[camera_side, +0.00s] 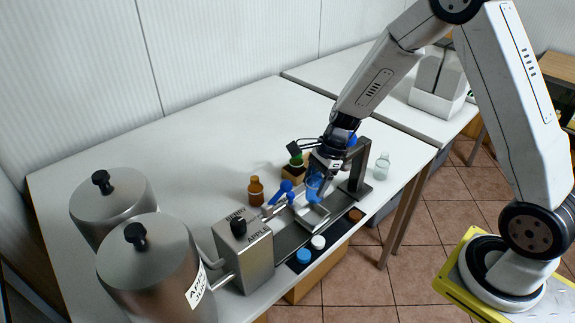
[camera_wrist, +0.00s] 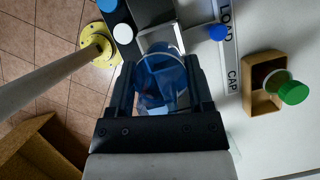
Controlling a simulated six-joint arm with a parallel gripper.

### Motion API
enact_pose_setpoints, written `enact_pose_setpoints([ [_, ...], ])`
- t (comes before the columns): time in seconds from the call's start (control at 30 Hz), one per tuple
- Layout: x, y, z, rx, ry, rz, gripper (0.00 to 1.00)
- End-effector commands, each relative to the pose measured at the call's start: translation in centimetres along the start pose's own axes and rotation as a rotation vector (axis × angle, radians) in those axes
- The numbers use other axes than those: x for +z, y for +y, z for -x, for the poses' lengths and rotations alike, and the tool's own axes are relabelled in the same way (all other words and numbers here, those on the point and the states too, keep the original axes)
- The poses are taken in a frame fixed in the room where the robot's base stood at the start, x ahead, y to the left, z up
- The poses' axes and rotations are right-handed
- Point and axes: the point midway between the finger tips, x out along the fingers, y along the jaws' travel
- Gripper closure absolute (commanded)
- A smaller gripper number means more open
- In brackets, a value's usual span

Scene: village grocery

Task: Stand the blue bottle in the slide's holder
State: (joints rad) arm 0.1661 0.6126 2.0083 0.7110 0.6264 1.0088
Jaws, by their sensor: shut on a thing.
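The blue bottle (camera_side: 314,186) is a clear blue container, held between the fingers of my gripper (camera_side: 316,178). In the wrist view the blue bottle (camera_wrist: 160,82) fills the gap between the two dark fingers of my gripper (camera_wrist: 162,72). The slide's metal holder (camera_side: 312,217) lies just under and in front of the bottle on the rail. In the wrist view the holder (camera_wrist: 157,38) shows beyond the bottle's rim. I cannot tell whether the bottle touches it.
A dark post (camera_side: 358,170) stands close to the right of my gripper. A brown bottle (camera_side: 255,190), a clear bottle (camera_side: 381,167) and a green-capped bottle in a wooden box (camera_wrist: 264,88) stand nearby. A steel dispenser (camera_side: 243,255) is left. Loose caps (camera_side: 304,256) lie in front.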

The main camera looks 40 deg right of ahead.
Motion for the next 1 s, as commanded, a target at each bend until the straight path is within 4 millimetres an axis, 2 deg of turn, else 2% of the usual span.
enact_pose_setpoints([
  [0.7,-2.0,0.0,-4.8,0.002,0.000,-0.001,0.96],
  [1.0,-2.5,0.0,-6.0,0.000,0.000,0.000,0.96],
])
